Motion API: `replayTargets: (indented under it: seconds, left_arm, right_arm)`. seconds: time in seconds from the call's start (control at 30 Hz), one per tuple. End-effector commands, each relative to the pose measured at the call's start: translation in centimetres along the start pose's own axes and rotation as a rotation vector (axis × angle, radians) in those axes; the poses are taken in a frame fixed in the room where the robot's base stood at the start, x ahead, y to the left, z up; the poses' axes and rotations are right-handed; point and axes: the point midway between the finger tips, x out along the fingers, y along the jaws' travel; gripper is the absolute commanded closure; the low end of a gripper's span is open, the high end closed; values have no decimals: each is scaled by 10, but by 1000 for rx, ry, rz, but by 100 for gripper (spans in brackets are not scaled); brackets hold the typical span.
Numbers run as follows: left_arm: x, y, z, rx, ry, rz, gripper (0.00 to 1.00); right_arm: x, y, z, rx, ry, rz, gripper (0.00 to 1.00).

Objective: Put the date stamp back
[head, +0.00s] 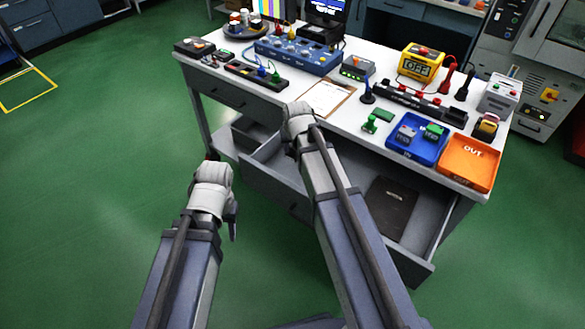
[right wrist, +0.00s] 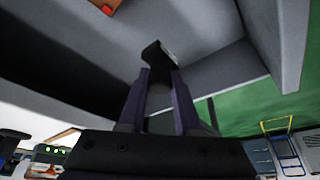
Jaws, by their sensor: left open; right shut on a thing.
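My right gripper (right wrist: 158,85) is shut on a small black object with a grey face, which looks like the date stamp (right wrist: 155,55). In the right wrist view it sits between the fingertips, in front of grey drawer walls. In the head view my right gripper (head: 298,118) is above the left end of the open drawer (head: 340,182), by the bench's front edge; its fingertips and the stamp are hidden there. My left gripper (head: 212,175) is open, over the green floor left of the drawer, away from the bench top.
A dark flat book (head: 390,208) lies in the drawer's right part. On the bench top are a clipboard (head: 327,98), a blue tray (head: 416,150), an orange tray (head: 466,163), a yellow box (head: 421,64) and a blue socket unit (head: 298,55).

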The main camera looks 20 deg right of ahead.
Motion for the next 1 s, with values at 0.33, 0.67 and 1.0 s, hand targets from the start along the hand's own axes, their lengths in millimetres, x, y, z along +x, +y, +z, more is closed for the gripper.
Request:
replayTargets:
  seconds: [0.33,0.67,1.0]
  left_arm:
    - [30,3,-2,0,0,0,55]
    - [62,6,-4,0,0,0,55]
    - [67,6,-4,0,0,0,55]
  right_arm:
    - [28,0,12,0,0,0,100]
    - [57,0,24,0,0,0,100]
    - [62,0,26,0,0,0,100]
